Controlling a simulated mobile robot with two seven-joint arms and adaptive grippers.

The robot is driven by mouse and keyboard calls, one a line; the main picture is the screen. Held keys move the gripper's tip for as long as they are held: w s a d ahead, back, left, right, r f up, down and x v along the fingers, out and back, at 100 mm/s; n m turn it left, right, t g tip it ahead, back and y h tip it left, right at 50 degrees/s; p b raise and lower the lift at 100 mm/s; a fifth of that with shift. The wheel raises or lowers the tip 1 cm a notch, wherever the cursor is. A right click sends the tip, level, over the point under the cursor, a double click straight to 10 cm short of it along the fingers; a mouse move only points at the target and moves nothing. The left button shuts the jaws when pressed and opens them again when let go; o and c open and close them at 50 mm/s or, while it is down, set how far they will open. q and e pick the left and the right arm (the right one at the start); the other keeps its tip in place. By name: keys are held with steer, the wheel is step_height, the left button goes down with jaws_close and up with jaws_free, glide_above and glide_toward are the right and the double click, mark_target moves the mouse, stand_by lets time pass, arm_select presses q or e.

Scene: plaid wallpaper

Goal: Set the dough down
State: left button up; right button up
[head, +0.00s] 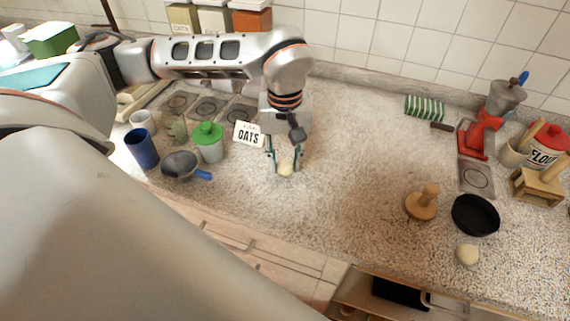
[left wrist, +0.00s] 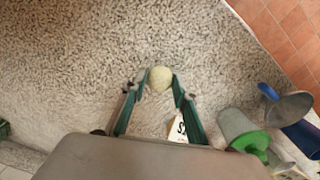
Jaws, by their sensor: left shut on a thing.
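A pale dough ball (head: 285,169) is between the fingertips of my left gripper (head: 285,166), low over the speckled counter (head: 345,180). In the left wrist view the dough (left wrist: 160,78) sits at the tips of the green-edged fingers of my left gripper (left wrist: 160,82), which is shut on it. I cannot tell whether the dough touches the counter. A second pale ball (head: 468,254) lies near the front right, below the black pan. My right gripper is not in view.
The OATS card (head: 248,135), green-lidded cup (head: 208,140) and blue-handled pan (head: 182,165) stand left of the gripper. A wooden press (head: 421,204), black pan (head: 475,214) and red grinder (head: 485,130) are at the right. The counter's middle is clear.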

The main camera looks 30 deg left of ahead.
mark_target(285, 169)
arm_select(q)
steer(key=shift+f, duration=0.9)
steer(key=shift+f, duration=0.15)
steer(key=o, duration=1)
steer(key=shift+o, duration=0.2)
step_height(285, 169, up, 12)
